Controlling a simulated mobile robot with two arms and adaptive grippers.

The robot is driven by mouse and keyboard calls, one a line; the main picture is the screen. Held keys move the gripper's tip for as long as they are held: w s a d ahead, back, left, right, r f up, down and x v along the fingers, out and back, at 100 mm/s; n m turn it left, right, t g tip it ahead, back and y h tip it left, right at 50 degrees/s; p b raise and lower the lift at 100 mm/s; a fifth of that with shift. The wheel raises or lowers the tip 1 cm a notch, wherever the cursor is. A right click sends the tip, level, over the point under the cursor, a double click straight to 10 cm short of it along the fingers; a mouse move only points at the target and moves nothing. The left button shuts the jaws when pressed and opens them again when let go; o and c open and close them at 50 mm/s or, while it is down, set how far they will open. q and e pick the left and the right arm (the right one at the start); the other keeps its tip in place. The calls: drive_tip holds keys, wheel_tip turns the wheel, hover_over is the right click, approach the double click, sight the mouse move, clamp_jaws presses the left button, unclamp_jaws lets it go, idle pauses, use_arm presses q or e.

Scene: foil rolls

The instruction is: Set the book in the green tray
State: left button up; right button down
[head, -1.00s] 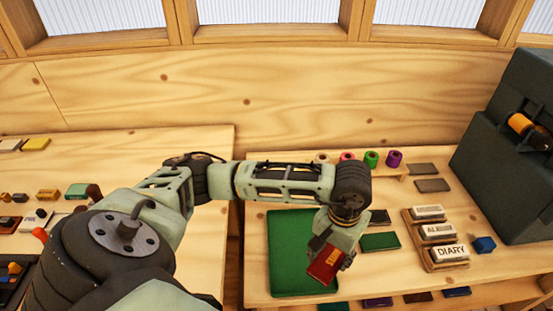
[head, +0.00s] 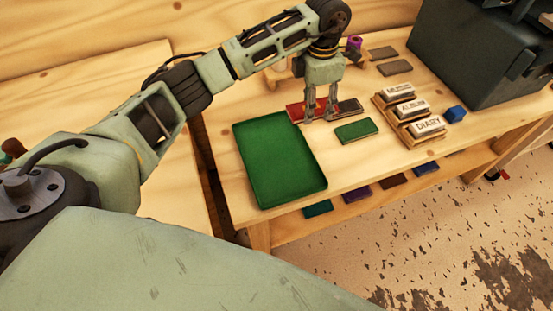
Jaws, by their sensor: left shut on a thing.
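The green tray (head: 278,163) lies flat on the table and is empty. My left gripper (head: 320,114) points down beyond the tray's far right corner, with its fingers shut on the red book (head: 297,111). The red book lies about level, its left end close to the tray's far right corner; its right part is partly hidden by the fingers. I cannot tell whether it touches the table. My right gripper is not in view.
A dark book (head: 350,107) is just right of the fingers, and a green book (head: 356,131) lies nearer. Labelled stamps (head: 404,108) stand in a wooden rack to the right, with a blue block (head: 456,114) and a dark machine (head: 475,60). Several books lie on the shelf below.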

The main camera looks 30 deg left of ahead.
use_arm(q)
drive_tip(key=shift+n, duration=0.3)
drive_tip(key=p, duration=0.4)
hover_over(277, 156)
drive_tip(key=f, duration=0.6)
drive_tip(key=shift+w+d, duration=0.1)
drive_tip(key=shift+w, duration=0.25)
drive_tip(key=shift+s+f, duration=0.4)
drive_tip(key=shift+f, duration=0.05)
wheel_tip(277, 156, down, 4)
drive_tip(key=shift+r+p, duration=0.1)
drive_tip(key=shift+p, duration=0.2)
drive_tip(key=shift+f, duration=0.3)
drive_tip(key=o, duration=1.2)
